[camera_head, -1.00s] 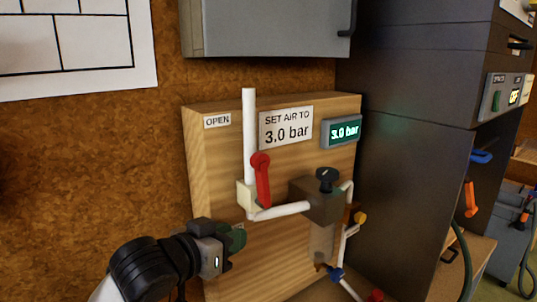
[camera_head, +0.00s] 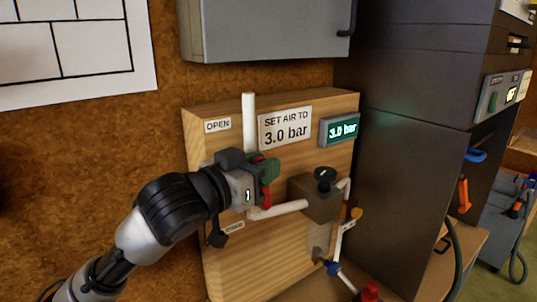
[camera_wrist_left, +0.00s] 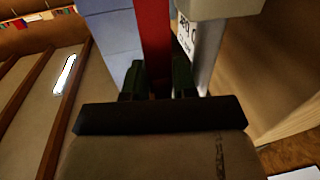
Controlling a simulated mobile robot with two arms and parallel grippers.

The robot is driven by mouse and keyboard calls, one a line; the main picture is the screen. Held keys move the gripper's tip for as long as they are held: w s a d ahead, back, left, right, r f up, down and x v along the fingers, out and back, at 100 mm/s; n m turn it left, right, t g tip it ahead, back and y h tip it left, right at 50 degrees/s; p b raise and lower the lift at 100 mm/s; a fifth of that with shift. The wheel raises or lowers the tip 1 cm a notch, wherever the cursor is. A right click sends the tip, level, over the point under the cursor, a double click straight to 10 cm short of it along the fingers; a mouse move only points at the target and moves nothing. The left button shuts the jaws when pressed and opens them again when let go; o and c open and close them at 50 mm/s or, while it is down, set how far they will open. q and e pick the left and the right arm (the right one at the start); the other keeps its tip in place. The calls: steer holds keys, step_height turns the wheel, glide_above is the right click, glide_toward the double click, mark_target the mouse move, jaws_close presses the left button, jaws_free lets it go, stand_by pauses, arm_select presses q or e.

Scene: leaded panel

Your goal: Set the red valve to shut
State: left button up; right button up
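The red valve lever (camera_head: 267,197) is on the wooden panel board (camera_head: 335,105), on the white pipe (camera_head: 249,118). It is mostly hidden by my left gripper (camera_head: 268,170); its lower end shows below the fingers, pointing down. In the left wrist view the red lever (camera_wrist_left: 154,40) runs between the two dark green fingers (camera_wrist_left: 160,82), which sit close against both its sides. My left gripper looks shut on it. An "OPEN" label (camera_head: 218,125) is at the board's upper left. A small label (camera_head: 234,228) is at the lower left, hard to read. My right gripper is not in view.
A dark regulator block with a black knob (camera_head: 323,177) is right of the lever. A display (camera_head: 339,129) reads 3.0 bar, beside a sign (camera_head: 285,126) saying "SET AIR TO 3.0 bar". A grey cabinet (camera_head: 265,30) hangs above; a dark cabinet (camera_head: 415,150) stands right.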

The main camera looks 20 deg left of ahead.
arm_select(q)
steer(key=shift+x, duration=0.9)
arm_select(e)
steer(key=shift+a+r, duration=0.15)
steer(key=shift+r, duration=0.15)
arm_select(q)
steer(key=shift+c, duration=0.2)
jaws_close()
